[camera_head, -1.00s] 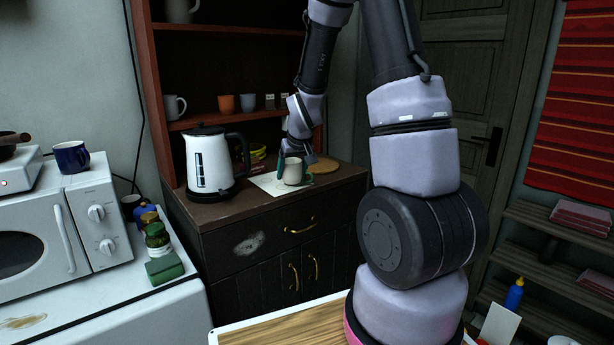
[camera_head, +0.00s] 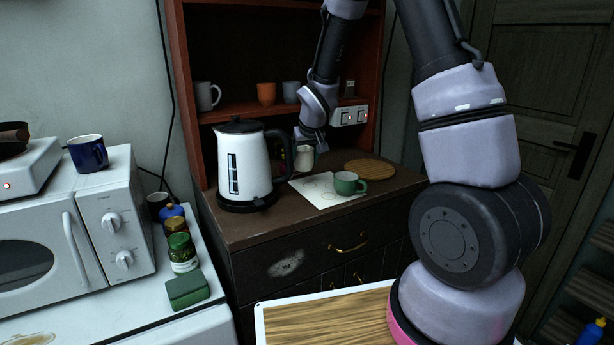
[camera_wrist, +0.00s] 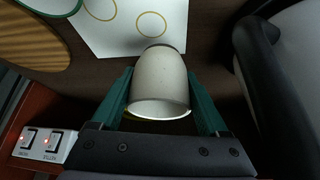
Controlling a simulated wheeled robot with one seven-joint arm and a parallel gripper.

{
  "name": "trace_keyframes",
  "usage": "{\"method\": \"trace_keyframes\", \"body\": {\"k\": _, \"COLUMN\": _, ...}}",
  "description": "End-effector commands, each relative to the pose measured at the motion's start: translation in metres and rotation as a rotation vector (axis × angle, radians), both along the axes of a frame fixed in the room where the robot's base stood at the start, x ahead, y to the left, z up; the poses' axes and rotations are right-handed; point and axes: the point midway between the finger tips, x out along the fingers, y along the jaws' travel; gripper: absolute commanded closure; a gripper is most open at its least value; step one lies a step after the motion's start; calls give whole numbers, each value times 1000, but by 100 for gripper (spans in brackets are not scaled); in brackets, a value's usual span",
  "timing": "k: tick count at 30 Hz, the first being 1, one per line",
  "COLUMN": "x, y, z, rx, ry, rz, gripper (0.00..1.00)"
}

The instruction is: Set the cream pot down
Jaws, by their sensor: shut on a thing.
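The cream pot (camera_head: 304,158) is upright behind the white paper sheet (camera_head: 312,192) on the dark cabinet top, just right of the kettle (camera_head: 238,165). In the wrist view the pot (camera_wrist: 160,82) sits between the green fingers of my gripper (camera_wrist: 160,74), which is shut on its sides. Its base end is by the edge of the sheet (camera_wrist: 112,40) with its ring outlines. I cannot tell whether the base touches the cabinet top. In the head view my gripper (camera_head: 306,146) is small and partly hidden.
The kettle's dark handle (camera_wrist: 262,80) is close beside the pot. The cabinet top's front strip is clear.

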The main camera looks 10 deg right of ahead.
Motion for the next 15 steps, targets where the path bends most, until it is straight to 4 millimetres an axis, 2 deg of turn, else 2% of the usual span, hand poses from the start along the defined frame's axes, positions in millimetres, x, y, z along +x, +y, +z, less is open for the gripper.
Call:
{"method": "trace_keyframes", "body": {"k": 10, "x": 0, "y": 0, "z": -42, "rx": -1, "ry": 1, "rz": 0, "gripper": 82}}
{"method": "trace_keyframes", "body": {"k": 15, "x": 1, "y": -1, "z": -49, "rx": 1, "ry": -2, "rz": -1, "gripper": 82}}
